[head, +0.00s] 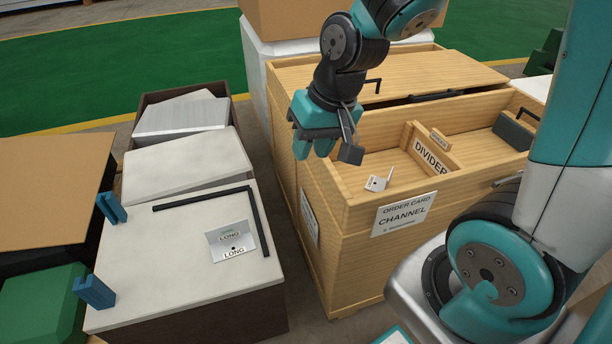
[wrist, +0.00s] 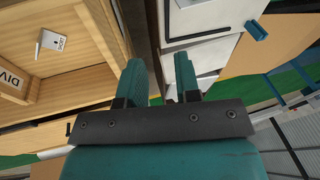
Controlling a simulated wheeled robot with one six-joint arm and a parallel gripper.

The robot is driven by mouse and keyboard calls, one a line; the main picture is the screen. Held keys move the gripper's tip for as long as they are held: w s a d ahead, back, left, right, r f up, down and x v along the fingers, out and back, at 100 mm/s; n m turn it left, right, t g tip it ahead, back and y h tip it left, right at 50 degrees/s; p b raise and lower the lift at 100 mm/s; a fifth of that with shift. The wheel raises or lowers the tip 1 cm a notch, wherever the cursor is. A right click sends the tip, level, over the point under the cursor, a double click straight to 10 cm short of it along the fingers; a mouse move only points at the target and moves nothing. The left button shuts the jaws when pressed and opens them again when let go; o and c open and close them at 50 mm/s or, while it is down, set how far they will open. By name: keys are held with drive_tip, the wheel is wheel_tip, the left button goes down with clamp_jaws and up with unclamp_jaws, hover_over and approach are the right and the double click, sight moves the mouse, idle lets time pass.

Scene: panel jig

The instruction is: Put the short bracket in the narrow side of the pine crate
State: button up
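The pine crate (head: 350,245) stands in the middle of the head view, open at the top near its front. A small white bracket (head: 377,183) lies inside it, left of a wooden divider (head: 430,150). The bracket also shows in the wrist view (wrist: 50,41); its label is too small to read. I cannot tell which side of the divider is narrower. My gripper (head: 314,148) hangs over the crate's left edge, apart from the bracket. Its teal fingers also show in the wrist view (wrist: 160,85), spread with nothing between them.
A pale table (head: 180,290) on the left bears a bracket marked LONG (head: 230,240) inside a black L-shaped strip (head: 262,220). Blue clips (head: 95,290) stand at its left edge. A dark block (head: 515,132) sits at the crate's right. A gap separates table and crate.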

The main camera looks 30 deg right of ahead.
drive_tip(key=s+a+r+n+g+y, duration=0.1)
drive_tip(key=s+a+r+n, duration=0.2)
drive_tip(key=s, duration=0.3)
drive_tip(key=s+a+r+n+g, duration=0.1)
drive_tip(key=s+a+r+n, duration=0.3)
drive_tip(key=s+a+n, duration=0.1)
drive_tip(key=shift+s+a+n+y, duration=0.3)
drive_tip(key=shift+s+a+y, duration=0.1)
drive_tip(key=shift+s+a, duration=0.45)
